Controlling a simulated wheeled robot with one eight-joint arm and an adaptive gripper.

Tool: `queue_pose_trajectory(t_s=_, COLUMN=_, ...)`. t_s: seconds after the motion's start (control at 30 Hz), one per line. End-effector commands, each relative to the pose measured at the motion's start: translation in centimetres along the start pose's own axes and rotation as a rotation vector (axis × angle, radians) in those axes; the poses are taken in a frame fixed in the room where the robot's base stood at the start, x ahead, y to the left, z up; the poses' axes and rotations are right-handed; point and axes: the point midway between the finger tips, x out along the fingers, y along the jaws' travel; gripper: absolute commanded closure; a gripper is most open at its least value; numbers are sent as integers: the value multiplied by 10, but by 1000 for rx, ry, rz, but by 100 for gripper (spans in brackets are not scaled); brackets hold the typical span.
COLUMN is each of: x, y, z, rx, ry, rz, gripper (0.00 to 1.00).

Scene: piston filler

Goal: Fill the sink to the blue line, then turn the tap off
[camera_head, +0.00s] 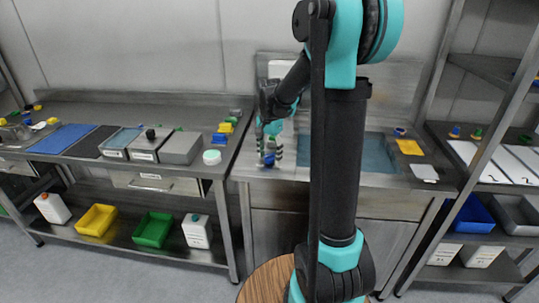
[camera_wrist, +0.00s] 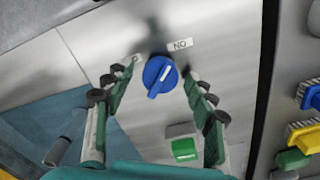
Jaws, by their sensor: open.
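In the head view my gripper (camera_head: 270,150) points down over the blue knob (camera_head: 268,160), left of the sink. The sink (camera_head: 372,152) shows a bluish inside, partly hidden by my arm; it also shows in the wrist view (camera_wrist: 35,125). I cannot make out a blue line.
A green button (camera_wrist: 184,150) sits near the knob. A dark cylindrical piece (camera_wrist: 57,152) stands by the sink. A yellow item (camera_head: 409,147) and a white card (camera_head: 424,172) lie right of the sink. A white round container (camera_head: 212,157) stands on the left bench.

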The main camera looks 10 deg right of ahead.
Motion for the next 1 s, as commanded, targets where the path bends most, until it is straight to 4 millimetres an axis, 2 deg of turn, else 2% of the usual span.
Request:
queue_pose_trajectory(t_s=0.13, x=0, y=0, z=0, rx=0, ry=0, rz=0, gripper=46)
queue_pose_trajectory(t_s=0.53, x=0, y=0, z=0, rx=0, ry=0, rz=0, gripper=94)
queue_pose_trajectory(t_s=0.77, x=0, y=0, z=0, rx=-20, ry=0, rz=0, gripper=94)
queue_pose_trajectory(t_s=1.0, x=0, y=0, z=0, rx=-125, ry=0, rz=0, gripper=94)
